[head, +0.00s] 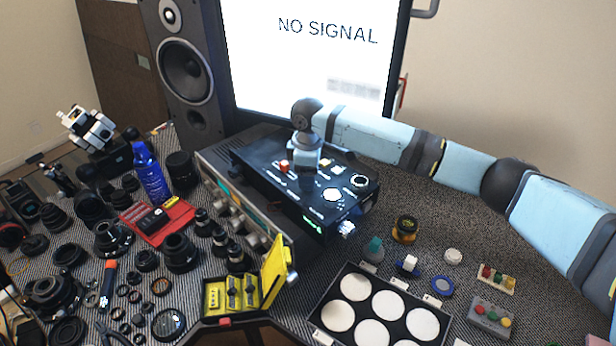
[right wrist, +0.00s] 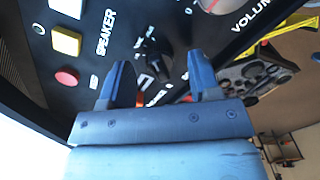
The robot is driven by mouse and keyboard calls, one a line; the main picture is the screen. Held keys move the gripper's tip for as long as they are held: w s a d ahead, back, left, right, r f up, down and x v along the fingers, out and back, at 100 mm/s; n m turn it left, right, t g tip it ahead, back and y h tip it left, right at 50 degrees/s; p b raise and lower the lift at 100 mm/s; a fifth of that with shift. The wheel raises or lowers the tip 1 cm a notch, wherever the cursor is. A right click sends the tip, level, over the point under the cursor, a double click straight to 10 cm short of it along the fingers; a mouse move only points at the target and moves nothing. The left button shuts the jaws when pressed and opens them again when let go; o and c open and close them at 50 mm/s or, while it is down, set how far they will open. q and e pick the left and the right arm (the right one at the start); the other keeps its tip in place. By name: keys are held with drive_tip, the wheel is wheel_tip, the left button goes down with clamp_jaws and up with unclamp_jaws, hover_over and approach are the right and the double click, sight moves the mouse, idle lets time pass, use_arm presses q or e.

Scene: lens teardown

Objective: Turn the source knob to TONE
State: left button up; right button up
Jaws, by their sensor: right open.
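The black control box (head: 268,183) stands on the bench below the screen. My right gripper (head: 303,166) is over its top panel, and the fingertips are hard to make out in the head view. In the right wrist view the right gripper (right wrist: 160,78) is open, its two blue fingers apart. A black knob (right wrist: 154,48) shows beyond and between the fingertips, with small white lettering around it too small and tilted to read. I cannot tell whether the fingers touch it or which label it points to. My left gripper is not in view.
A yellow button (right wrist: 67,42) and a red button (right wrist: 66,78) sit near the SPEAKER label. A volume dial (right wrist: 218,3) is at the upper right. The screen (head: 305,60) reads NO SIGNAL behind the box. Lens parts crowd the left; a black tray (head: 343,276) with white discs lies in front.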

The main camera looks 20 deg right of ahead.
drive_tip(key=shift+f, duration=0.65)
drive_tip(key=c, duration=0.9)
